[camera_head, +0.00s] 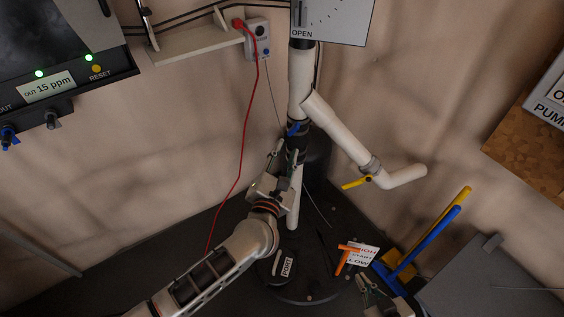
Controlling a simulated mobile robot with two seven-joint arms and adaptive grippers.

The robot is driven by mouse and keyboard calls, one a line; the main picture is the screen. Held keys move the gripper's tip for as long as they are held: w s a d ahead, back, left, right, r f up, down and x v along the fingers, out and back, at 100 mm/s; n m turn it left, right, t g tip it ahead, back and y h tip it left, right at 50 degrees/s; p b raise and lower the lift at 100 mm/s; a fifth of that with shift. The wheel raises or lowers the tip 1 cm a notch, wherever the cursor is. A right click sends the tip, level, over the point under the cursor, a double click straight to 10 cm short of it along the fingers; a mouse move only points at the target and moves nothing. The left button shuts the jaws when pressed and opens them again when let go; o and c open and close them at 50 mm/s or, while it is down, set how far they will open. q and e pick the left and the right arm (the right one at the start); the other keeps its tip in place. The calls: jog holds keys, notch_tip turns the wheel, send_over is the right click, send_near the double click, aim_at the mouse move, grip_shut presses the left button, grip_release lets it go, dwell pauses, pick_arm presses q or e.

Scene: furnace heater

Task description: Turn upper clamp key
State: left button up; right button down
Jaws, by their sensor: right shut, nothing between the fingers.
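A white vertical pipe (300,85) carries a dark clamp (297,143) with a small blue key (294,129) at mid-height. A yellow key (355,183) sits lower on the white side branch (340,130). My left gripper (284,154) is just below and left of the blue key, beside the pipe. Its fingers look apart, one of them in front of the clamp; I cannot tell whether it touches. My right gripper (367,286) is shut and empty at the lower right, by the orange handle (345,258) and a white label (362,254).
A red cable (250,115) hangs from the wall socket (257,39) left of the pipe. A black PORT part (284,266) lies on the round dark base. Blue (430,238) and yellow levers stand right of my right gripper, next to a grey box (490,275).

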pick_arm(q)
jog(key=shift+v, duration=2)
jog(key=s+a+f+m+g, duration=0.3)
jog(key=s+a+f+m, duration=0.5)
jog(key=m, duration=0.7)
jog(key=s+a+f+m+g+y+p, duration=0.1)
jog(key=s+a+f+m+g, duration=0.3)
jog(key=s+a+f+m, duration=0.5)
jog(key=s+f+m, duration=0.3)
jog(key=s+m, duration=0.3)
jog(key=m, duration=0.1)
jog(key=shift+a, duration=0.35)
